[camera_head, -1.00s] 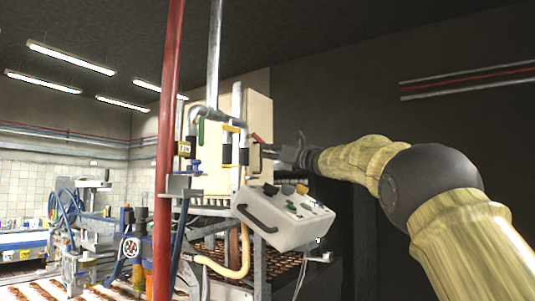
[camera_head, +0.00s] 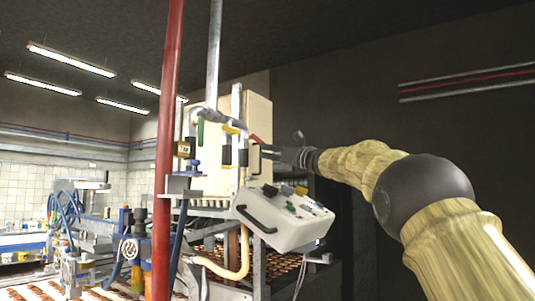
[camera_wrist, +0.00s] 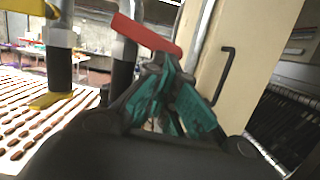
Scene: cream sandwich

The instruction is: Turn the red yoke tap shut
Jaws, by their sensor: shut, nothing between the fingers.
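The red tap handle (camera_head: 254,139) sits on the pipework at the right of the cream cabinet's front. In the wrist view, the red handle (camera_wrist: 146,34) is a flat bar slanting down to the right, just beyond my fingertips. My gripper (camera_wrist: 172,72) is shut, its teal fingers together with nothing between them. The fingertips overlap the handle's lower right end in the picture; I cannot tell whether they touch. In the head view, my gripper (camera_head: 268,153) is just right of and below the handle. The valve body is partly hidden behind my fingers.
Yellow handles (camera_wrist: 50,100) on dark-sleeved pipes stand left of the red one. The cream cabinet (camera_wrist: 240,60) with a black pull handle is close on the right. A grey control box (camera_head: 285,222) hangs below my gripper. A red upright pole (camera_head: 165,150) stands further left.

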